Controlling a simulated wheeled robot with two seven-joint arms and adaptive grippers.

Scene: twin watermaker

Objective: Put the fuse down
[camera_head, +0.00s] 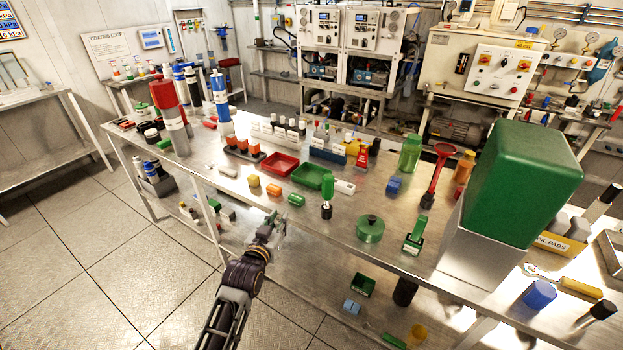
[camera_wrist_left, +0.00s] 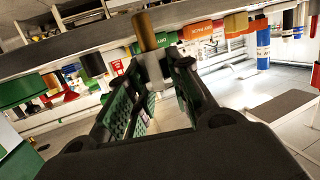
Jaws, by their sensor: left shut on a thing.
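The fuse (camera_wrist_left: 147,32) shows in the left wrist view as a small cylinder with a brass-coloured end and a paler body. My left gripper (camera_wrist_left: 150,82) is shut on it, and the brass end sticks out beyond the fingertips. In the head view my left gripper (camera_head: 277,224) is at the front edge of the long metal table (camera_head: 235,187), near its middle. The fuse is too small to make out clearly there. My right gripper is in neither view.
A red tray (camera_head: 280,164) and a green tray (camera_head: 308,176) stand behind.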

